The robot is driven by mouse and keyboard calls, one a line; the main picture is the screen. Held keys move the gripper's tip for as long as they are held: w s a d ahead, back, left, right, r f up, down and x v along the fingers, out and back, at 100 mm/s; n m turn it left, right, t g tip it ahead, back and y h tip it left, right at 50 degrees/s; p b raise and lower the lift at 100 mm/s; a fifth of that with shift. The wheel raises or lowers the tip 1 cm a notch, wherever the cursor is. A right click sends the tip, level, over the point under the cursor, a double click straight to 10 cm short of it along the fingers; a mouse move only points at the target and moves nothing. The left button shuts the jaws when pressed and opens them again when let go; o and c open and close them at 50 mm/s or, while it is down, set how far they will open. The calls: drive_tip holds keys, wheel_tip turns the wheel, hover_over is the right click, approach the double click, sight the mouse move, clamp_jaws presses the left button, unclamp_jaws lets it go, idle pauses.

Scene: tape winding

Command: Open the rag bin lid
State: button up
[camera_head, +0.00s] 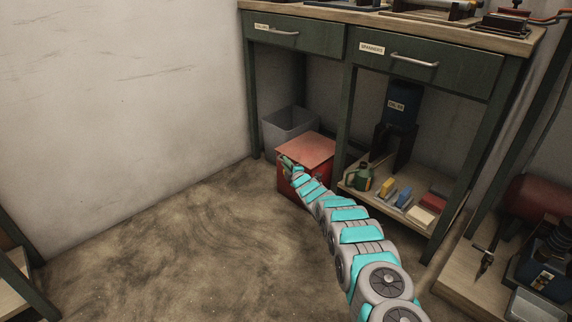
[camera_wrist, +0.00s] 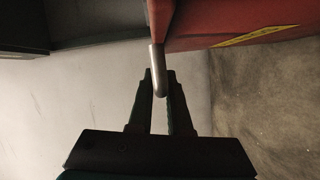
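The rag bin (camera_head: 290,186) is a red box on the floor under the bench, and its flat red lid (camera_head: 306,149) lies closed on top. In the wrist view the bin's red side (camera_wrist: 225,22) fills the upper right, with a yellow label strip. A metal handle (camera_wrist: 158,60) sticks out from the bin's edge. My gripper (camera_wrist: 159,76) has its two dark fingers on either side of the handle's end, close against it, with no clear gap. In the head view my gripper (camera_head: 287,163) is at the bin's front left edge, partly hidden by my arm.
A grey open bin (camera_head: 288,128) stands behind the rag bin by the wall. The bench with two drawers (camera_head: 422,66) stands above. The floor to the left is clear.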

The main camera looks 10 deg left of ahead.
clamp_jaws()
idle(0.9)
drive_tip(key=shift+r, duration=0.1)
